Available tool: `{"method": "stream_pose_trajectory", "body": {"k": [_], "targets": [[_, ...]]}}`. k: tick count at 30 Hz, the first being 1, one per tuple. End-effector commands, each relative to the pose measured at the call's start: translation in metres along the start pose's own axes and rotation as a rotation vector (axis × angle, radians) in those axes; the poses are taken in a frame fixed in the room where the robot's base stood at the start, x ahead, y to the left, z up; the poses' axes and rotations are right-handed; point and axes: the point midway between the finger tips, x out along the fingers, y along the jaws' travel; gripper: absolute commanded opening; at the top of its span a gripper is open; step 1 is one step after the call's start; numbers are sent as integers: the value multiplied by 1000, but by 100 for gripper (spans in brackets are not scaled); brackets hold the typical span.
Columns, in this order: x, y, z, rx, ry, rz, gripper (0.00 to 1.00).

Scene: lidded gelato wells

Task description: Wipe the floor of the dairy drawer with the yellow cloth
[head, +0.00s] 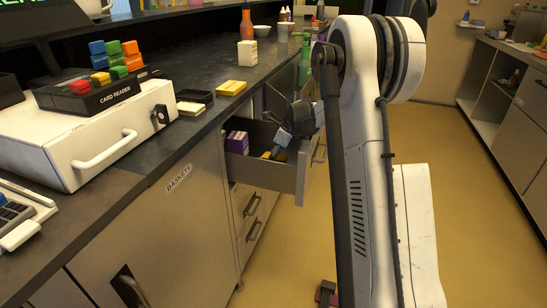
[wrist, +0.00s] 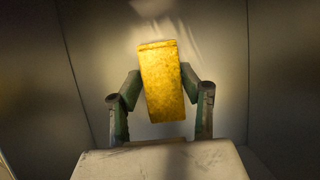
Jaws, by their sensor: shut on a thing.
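The yellow cloth (wrist: 162,80), a thick folded-looking block, is between the fingers of my gripper (wrist: 160,84) in the wrist view. The gripper is shut on it. In the head view my gripper (head: 280,145) reaches down into an open drawer (head: 268,176) below the counter, and a bit of yellow shows beside it. Grey drawer surfaces (wrist: 220,45) surround the cloth in the wrist view. I cannot tell whether the cloth touches the floor. The drawer's front wall and my arm hide much of its inside.
Purple cartons (head: 237,142) stand in the drawer's left part. On the counter above are a yellow block (head: 231,88), a small tray (head: 194,97), a white-and-yellow carton (head: 247,53) and several bottles.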

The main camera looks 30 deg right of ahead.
Motion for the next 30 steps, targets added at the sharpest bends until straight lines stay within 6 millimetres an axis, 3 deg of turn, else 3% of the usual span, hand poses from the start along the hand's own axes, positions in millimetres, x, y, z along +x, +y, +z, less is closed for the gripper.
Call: {"method": "stream_pose_trajectory", "body": {"k": [15, 16, 21, 26, 30], "targets": [[11, 0, -5, 0, 0, 0, 1], [12, 0, -5, 0, 0, 0, 40], [12, 0, -5, 0, 0, 0, 61], [12, 0, -5, 0, 0, 0, 61], [13, 0, -5, 0, 0, 0, 49]]}}
